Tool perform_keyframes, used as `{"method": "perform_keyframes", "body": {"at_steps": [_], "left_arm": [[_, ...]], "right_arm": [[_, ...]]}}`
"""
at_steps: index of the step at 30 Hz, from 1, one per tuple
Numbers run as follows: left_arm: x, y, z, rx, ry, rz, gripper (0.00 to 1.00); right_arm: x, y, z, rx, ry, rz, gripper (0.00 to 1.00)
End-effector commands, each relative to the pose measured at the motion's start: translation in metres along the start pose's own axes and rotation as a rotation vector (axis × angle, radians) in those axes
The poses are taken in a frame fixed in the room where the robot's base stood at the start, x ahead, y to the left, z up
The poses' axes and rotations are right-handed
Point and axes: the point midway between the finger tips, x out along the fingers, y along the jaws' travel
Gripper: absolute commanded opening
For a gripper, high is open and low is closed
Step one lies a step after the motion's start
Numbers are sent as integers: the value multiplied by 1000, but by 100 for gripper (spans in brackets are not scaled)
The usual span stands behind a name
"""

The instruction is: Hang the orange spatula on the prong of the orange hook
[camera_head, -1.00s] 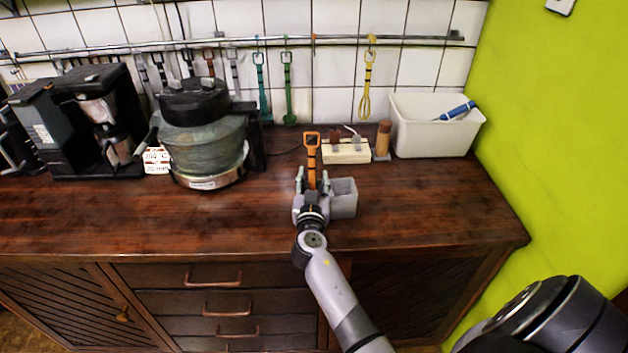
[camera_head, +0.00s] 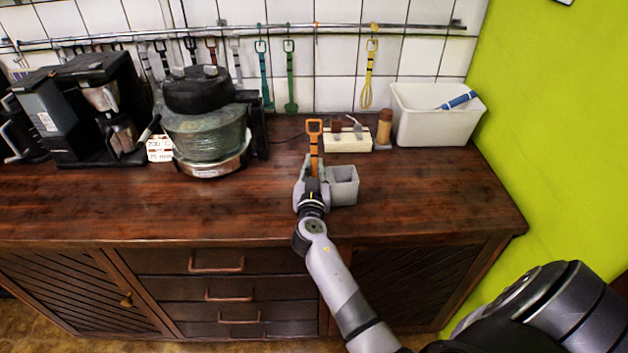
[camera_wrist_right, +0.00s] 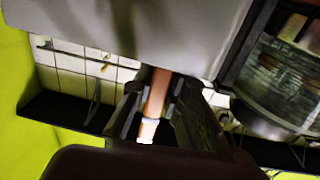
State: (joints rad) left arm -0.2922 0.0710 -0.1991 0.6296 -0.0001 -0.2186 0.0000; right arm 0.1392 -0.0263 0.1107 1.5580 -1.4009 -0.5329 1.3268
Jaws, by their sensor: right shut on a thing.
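The orange spatula (camera_head: 314,145) stands upright over the counter, its looped handle end at the top. My right gripper (camera_head: 313,172) is shut on it, beside the small grey container (camera_head: 345,193). The spatula's lower end is hidden. In the right wrist view the orange shaft (camera_wrist_right: 157,92) passes between the fingers (camera_wrist_right: 152,110). The orange hook (camera_head: 316,27) is a small mark on the wall rail, between the green utensil and the yellow whisk; its prong is too small to make out. The spatula is below the rail and apart from it. My left gripper is not in view.
Green (camera_head: 290,75), teal (camera_head: 264,75) and yellow (camera_head: 369,75) utensils hang from the rail (camera_head: 415,26). A pale block (camera_head: 347,141), a wooden mill (camera_head: 384,127) and a white bin (camera_head: 430,120) stand behind the gripper. A large pot (camera_head: 207,135) stands left. The front counter is clear.

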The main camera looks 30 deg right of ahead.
Motion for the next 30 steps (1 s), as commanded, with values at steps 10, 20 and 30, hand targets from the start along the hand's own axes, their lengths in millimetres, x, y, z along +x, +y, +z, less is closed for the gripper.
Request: {"method": "perform_keyframes", "body": {"at_steps": [10, 20, 30], "left_arm": [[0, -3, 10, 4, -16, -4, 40], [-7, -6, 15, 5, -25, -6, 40], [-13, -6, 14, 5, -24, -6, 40]], "right_arm": [[0, 0, -2, 1, 2, 0, 0], [0, 0, -33, 4, 4, 0, 0], [0, 0, -106, 7, 7, 1, 0]]}}
